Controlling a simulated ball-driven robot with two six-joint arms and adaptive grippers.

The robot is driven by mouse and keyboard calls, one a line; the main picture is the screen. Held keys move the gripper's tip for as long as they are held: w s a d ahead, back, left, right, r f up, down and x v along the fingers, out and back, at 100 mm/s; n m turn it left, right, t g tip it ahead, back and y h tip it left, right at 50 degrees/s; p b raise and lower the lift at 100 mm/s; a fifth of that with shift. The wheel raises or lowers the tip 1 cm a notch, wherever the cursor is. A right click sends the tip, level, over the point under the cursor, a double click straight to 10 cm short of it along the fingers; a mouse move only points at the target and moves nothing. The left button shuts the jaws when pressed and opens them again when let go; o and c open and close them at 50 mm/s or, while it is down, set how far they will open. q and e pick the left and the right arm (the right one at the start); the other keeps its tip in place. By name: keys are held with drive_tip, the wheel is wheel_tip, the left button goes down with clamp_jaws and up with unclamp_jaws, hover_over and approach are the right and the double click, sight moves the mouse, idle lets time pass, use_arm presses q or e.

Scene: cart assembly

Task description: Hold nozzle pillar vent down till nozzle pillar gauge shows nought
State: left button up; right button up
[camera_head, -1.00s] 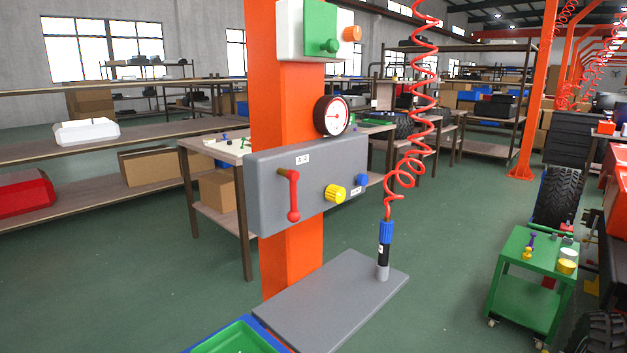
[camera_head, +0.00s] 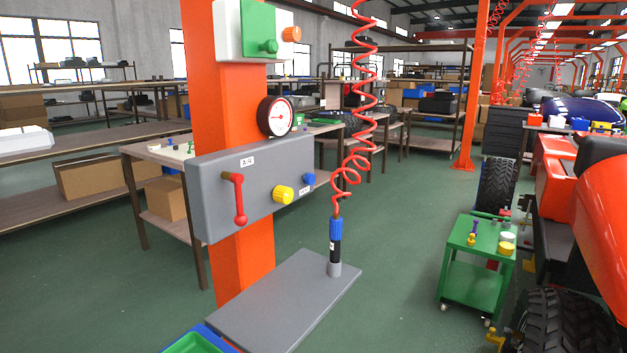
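The orange pillar (camera_head: 245,268) stands left of centre with a grey panel (camera_head: 262,172) on it. The round gauge (camera_head: 276,117) with a white face and black rim sits above the panel; its reading is too small to tell. The panel bears a red lever (camera_head: 237,200) hanging down, a yellow knob (camera_head: 283,195) and a blue button (camera_head: 309,179). I cannot tell for sure which of these is the vent. A nozzle tool with a blue collar (camera_head: 336,229) stands upright on the grey shelf (camera_head: 285,302), on a red coiled hose (camera_head: 362,130). Neither gripper is in view.
A green cart (camera_head: 474,280) and a red vehicle (camera_head: 597,215) stand at right. Green floor (camera_head: 400,240) is clear between shelf and cart.

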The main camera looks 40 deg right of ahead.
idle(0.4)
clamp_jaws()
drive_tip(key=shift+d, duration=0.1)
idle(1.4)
